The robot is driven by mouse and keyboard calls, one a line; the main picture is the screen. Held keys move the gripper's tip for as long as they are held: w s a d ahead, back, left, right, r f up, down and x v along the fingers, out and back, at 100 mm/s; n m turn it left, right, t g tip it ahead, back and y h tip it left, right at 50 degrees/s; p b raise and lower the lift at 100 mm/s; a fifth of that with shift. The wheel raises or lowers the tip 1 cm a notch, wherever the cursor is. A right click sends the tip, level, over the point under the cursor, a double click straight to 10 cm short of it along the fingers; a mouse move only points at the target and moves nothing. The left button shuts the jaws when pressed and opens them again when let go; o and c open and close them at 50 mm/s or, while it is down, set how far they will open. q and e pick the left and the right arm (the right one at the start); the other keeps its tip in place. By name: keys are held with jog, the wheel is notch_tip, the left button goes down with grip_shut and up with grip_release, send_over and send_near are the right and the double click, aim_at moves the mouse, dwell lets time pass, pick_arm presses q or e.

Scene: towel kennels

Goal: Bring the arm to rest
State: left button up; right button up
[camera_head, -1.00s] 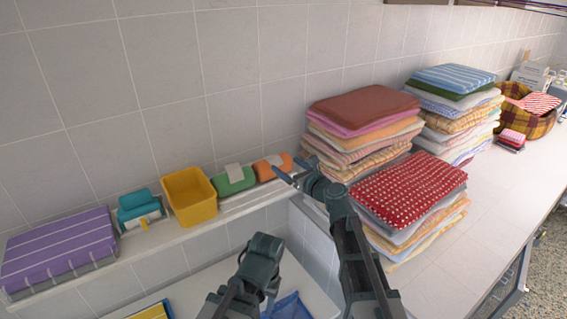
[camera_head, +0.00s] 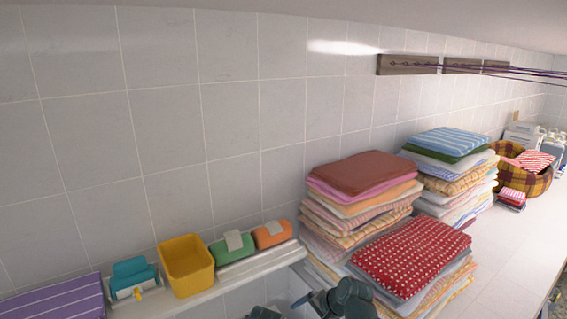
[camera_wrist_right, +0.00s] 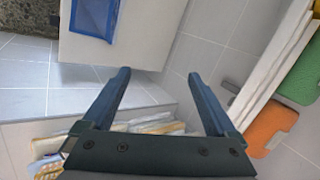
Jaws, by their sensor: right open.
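My right gripper (camera_head: 312,299) shows at the bottom edge of the head view, beside the front of the red-dotted towel stack (camera_head: 412,252). In the right wrist view the right gripper (camera_wrist_right: 158,74) has its two dark fingers spread apart with nothing between them. Another dark arm part shows at the bottom edge of the head view, left of the right gripper, with no fingers visible.
A wall shelf holds a purple striped towel (camera_head: 60,300), a teal item (camera_head: 134,275), a yellow bin (camera_head: 186,265), a green pack (camera_head: 232,247) and an orange pack (camera_head: 272,234). Taller towel stacks and a plaid basket (camera_head: 515,182) stand on the counter. A blue basket (camera_wrist_right: 95,18) shows in the wrist view.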

jog(key=s+d+f+n+g+h, duration=0.4)
jog(key=s+d+n, duration=0.3)
jog(key=s+d, duration=0.35)
jog(key=s+a+f+n+b, duration=0.1)
jog(key=s+a+f+b, duration=0.1)
jog(key=f+b, duration=0.5)
jog(key=s+a+f+n+h+b, duration=0.1)
jog(key=s+a+f+n+b, duration=0.1)
jog(key=a+f+b, duration=0.3)
jog(key=s+a+f+n+h+b, duration=0.1)
jog(key=a+f+b, duration=0.3)
jog(key=f+b, duration=0.4)
jog(key=shift+s+f+n+g+b, duration=0.35)
jog(key=shift+s+n+g+b, duration=0.05)
jog(key=shift+s, duration=0.4)
